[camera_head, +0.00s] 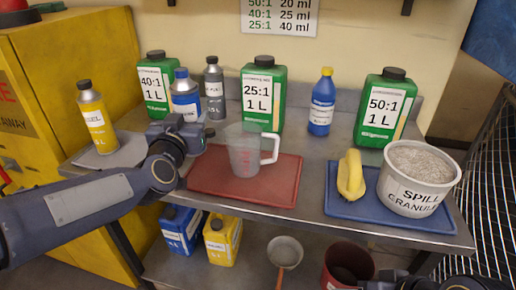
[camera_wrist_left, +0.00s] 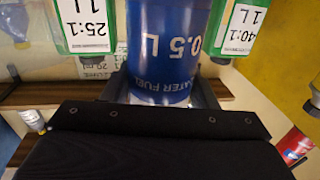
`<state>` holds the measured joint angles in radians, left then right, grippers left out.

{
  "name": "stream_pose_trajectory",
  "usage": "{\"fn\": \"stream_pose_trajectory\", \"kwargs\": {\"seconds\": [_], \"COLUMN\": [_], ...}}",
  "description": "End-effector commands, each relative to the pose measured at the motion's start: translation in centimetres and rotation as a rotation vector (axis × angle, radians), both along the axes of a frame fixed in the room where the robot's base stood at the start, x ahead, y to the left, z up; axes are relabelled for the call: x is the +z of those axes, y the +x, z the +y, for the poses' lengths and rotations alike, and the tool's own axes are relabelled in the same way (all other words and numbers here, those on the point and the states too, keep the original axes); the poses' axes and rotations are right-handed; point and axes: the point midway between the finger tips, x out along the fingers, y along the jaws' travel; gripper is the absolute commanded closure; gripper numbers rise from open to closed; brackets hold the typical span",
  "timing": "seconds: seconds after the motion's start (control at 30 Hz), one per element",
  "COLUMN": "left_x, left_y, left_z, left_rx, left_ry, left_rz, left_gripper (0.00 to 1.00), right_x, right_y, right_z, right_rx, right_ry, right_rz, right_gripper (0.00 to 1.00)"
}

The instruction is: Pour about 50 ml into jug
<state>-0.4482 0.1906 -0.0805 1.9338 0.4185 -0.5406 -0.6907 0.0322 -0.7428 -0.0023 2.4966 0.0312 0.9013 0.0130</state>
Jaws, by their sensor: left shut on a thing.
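The clear measuring jug (camera_head: 244,158) with a white handle stands upright on a red tray (camera_head: 215,180) in the head view. No liquid can be made out in it. My left gripper (camera_head: 186,128) is to the left of the jug, shut on a blue 0.5 L fuel bottle (camera_head: 186,102). The bottle is upright, apart from the jug. In the left wrist view the bottle (camera_wrist_left: 168,45) sits between the fingers of the left gripper (camera_wrist_left: 165,92). The bottle's lower part is hidden behind the gripper in the head view.
Green 40:1 (camera_head: 156,85), 25:1 (camera_head: 264,95) and 50:1 (camera_head: 385,108) containers stand at the back. A grey bottle (camera_head: 214,85), yellow bottle (camera_head: 97,118) and blue bottle (camera_head: 321,105) stand nearby. A blue tray (camera_head: 338,207) bears a yellow cloth (camera_head: 350,175) and granules bucket (camera_head: 415,180).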

Motion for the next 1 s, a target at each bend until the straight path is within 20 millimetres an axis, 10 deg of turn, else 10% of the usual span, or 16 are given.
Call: {"fn": "stream_pose_trajectory", "kwargs": {"seconds": [1.0], "left_x": [-1.4], "left_y": [1.4], "left_z": [-1.5], "left_rx": [0.007], "left_ry": [0.142], "left_rz": [-0.045], "left_gripper": [0.73], "right_x": [-1.5], "right_y": [0.0], "right_z": [0.0], "right_rx": [0.0], "right_ry": [0.0], "right_rz": [0.0], "right_gripper": [0.47]}}
